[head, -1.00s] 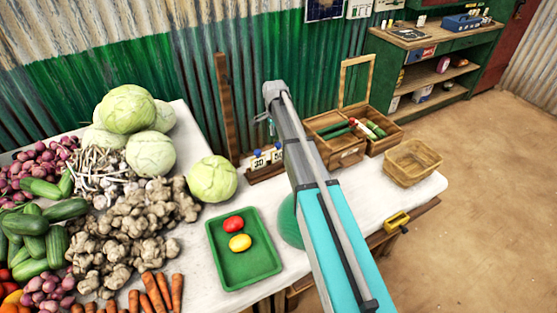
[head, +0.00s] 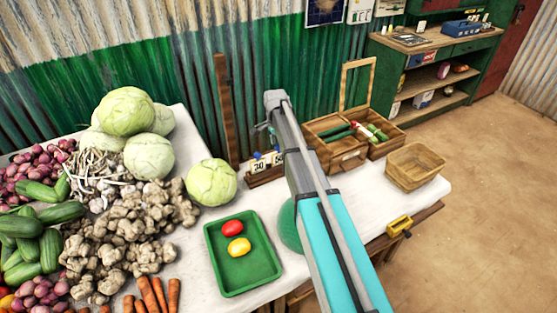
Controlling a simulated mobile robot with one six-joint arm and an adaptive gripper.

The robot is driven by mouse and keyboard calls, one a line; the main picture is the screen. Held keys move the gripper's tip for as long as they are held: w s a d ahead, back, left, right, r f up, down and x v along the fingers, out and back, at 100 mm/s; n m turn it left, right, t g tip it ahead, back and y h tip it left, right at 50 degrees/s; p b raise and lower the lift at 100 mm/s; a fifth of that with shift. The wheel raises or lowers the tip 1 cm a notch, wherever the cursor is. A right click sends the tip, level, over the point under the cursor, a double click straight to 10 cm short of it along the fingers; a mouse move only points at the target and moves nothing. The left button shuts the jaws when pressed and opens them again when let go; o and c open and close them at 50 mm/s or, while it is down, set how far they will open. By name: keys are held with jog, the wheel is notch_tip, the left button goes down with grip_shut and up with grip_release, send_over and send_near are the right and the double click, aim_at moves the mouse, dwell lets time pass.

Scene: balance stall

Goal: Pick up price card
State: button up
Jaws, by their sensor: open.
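White price cards with dark numbers (head: 259,166) stand in a small wooden holder (head: 266,177) at the back of the white table, right of a lone cabbage. My arm reaches across the table from the lower right. My gripper (head: 268,130) is at its far end, small and partly hidden by the arm. It is open and appears just above the cards in the picture. I cannot tell whether it touches one. The right end of the holder is hidden behind my arm.
A green tray (head: 228,282) holds a red and a yellow item. A cabbage (head: 212,182) sits left of the holder. An open wooden box (head: 336,150) and an empty basket (head: 414,166) stand to the right. Vegetables crowd the left. A green round object (head: 288,228) is partly behind my arm.

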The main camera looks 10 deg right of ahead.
aim_at(278, 153)
jog(key=shift+s+d+f+b, duration=0.1)
jog(key=shift+s+f+b, duration=0.05)
jog(key=shift+f+b, duration=1.05)
jog(key=shift+s+d+f+b, duration=0.1)
jog(key=shift+s+f+b, duration=0.05)
jog(key=shift+f+b, duration=1.05)
jog(key=shift+a, duration=0.1)
grip_shut()
